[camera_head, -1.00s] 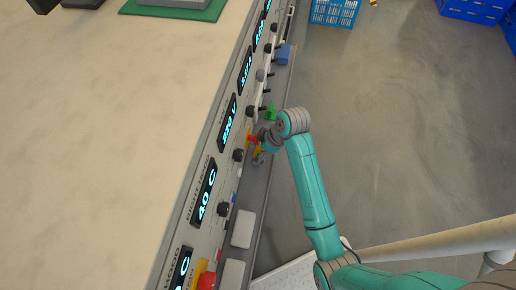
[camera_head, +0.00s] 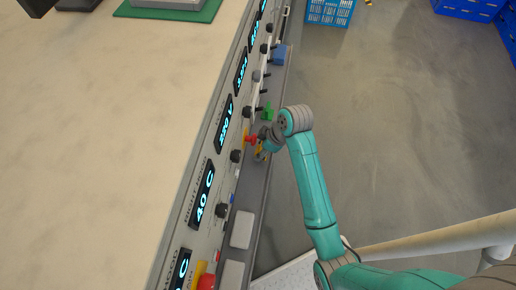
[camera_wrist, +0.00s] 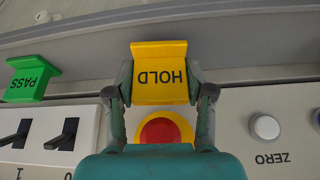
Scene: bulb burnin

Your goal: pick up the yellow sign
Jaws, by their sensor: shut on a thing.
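The yellow sign (camera_wrist: 160,75) reads HOLD, upside down in the wrist view. It sits between the two fingers of my gripper (camera_wrist: 160,92), which is shut on its sides. I cannot tell whether the sign still touches the ledge.
A red button (camera_wrist: 160,131) lies just below the sign in the wrist view. A green PASS sign (camera_wrist: 29,79) stands to the left, above black switches (camera_wrist: 62,134). A ZERO knob (camera_wrist: 265,127) is to the right. Open floor (camera_head: 400,130) lies right of the panel.

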